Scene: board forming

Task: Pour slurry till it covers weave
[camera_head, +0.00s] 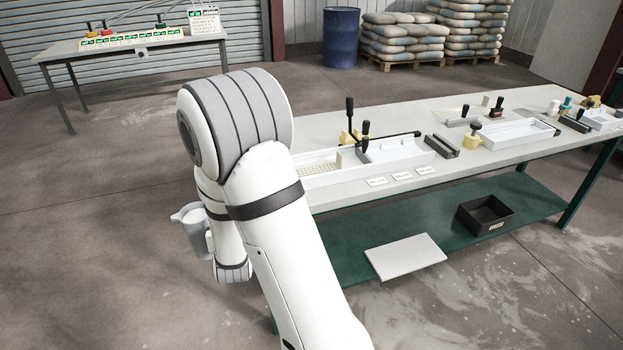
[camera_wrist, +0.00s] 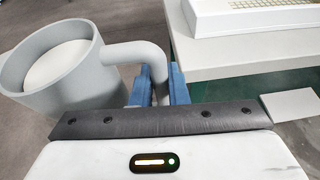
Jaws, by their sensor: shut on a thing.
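A grey jug (camera_wrist: 55,70) with pale slurry (camera_wrist: 57,63) inside is at the left of the wrist view. My gripper (camera_wrist: 158,85), with blue fingers, is shut on the jug's handle. The jug (camera_head: 193,228) also shows in the head view, left of my arm and off the table's left end. It looks about upright. A white mould tray (camera_head: 322,177) lies on the near left part of the workbench, with a yellowish weave (camera_head: 324,167) in it. The tray and weave (camera_wrist: 262,4) show at the top right of the wrist view. My arm hides part of the bench's left end.
The workbench (camera_head: 465,110) holds a second white tray (camera_head: 520,131), black-handled tools (camera_head: 365,131) and small labels (camera_head: 400,176). A black bin (camera_head: 486,215) and a white board (camera_head: 405,257) lie on the green lower shelf. Another table (camera_head: 130,42) stands at the back left.

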